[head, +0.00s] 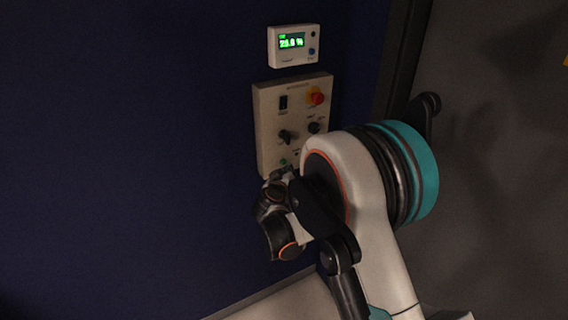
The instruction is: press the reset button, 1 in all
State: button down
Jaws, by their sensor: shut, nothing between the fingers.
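A beige control panel (262,125) is mounted on the dark blue wall. The labels are too small to read, so I cannot tell which control is reset. My gripper (279,174) is shut at the panel's lower edge; contact cannot be told. My arm hides the panel's lower right.
A white display box (293,60) with green digits hangs above the panel. A dark upright edge (402,60) and a grey surface (490,130) stand to the right. The blue wall (120,150) left of the panel is clear. A pale surface (285,300) lies below.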

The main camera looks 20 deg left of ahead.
jog(key=shift+w+a, duration=0.25)
jog(key=shift+a, duration=0.1)
jog(key=shift+w+a+b, duration=0.25)
jog(key=shift+a+b, duration=0.05)
jog(key=shift+b, duration=0.05)
dwell(0.8)
jog(key=shift+s+d, duration=0.1)
jog(key=shift+d, duration=0.05)
jog(key=shift+s+d+b, duration=0.3)
jog(key=shift+s+d, duration=0.15)
jog(key=shift+d, duration=0.05)
dwell(0.4)
jog(key=s+d+b, duration=0.1)
jog(key=s+d, duration=0.2)
jog(key=shift+s+d, duration=0.1)
jog(key=shift+d, duration=0.3)
dwell(0.7)
